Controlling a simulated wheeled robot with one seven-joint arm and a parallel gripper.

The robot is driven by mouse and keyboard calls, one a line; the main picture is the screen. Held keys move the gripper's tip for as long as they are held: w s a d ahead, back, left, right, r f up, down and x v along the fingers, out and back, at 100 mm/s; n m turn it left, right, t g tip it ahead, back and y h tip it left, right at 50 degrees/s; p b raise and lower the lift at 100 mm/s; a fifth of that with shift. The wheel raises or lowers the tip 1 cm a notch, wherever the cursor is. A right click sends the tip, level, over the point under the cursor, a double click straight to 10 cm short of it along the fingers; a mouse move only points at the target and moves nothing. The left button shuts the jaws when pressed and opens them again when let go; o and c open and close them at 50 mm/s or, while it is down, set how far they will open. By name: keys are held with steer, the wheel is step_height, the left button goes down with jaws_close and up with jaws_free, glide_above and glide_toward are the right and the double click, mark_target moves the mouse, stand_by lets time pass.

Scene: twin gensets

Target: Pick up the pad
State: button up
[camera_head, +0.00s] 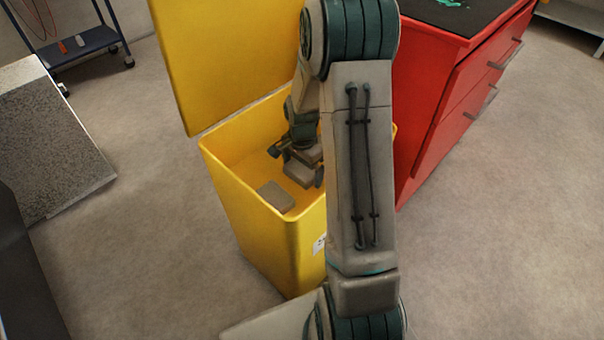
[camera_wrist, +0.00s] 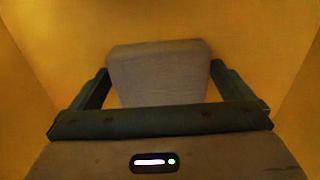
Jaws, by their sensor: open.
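The pad (camera_head: 275,197) is a flat grey-beige block inside the yellow bin (camera_head: 225,185). In the wrist view the pad (camera_wrist: 158,84) lies ahead of my gripper (camera_wrist: 160,68), between its two dark fingers. Gaps show between the pad and both fingers, and its near end is hidden behind the dark crossbar. My gripper reaches down into the bin and is open. In the head view my gripper (camera_head: 298,165) is partly hidden by the bin wall and my arm. I cannot tell how far above the pad the fingers are.
The bin's yellow lid (camera_head: 225,60) stands raised at the back left. A red drawer cabinet (camera_head: 430,110) stands close on the right. A speckled grey block (camera_head: 50,140) and a blue cart (camera_head: 80,45) are on the left. Floor between is clear.

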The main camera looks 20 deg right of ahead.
mark_target(302, 168)
steer(key=c, duration=0.8)
steer(key=shift+r, duration=0.2)
step_height(302, 168, up, 10)
steer(key=p, duration=0.4)
steer(key=shift+f, duration=0.1)
steer(key=shift+o, duration=0.4)
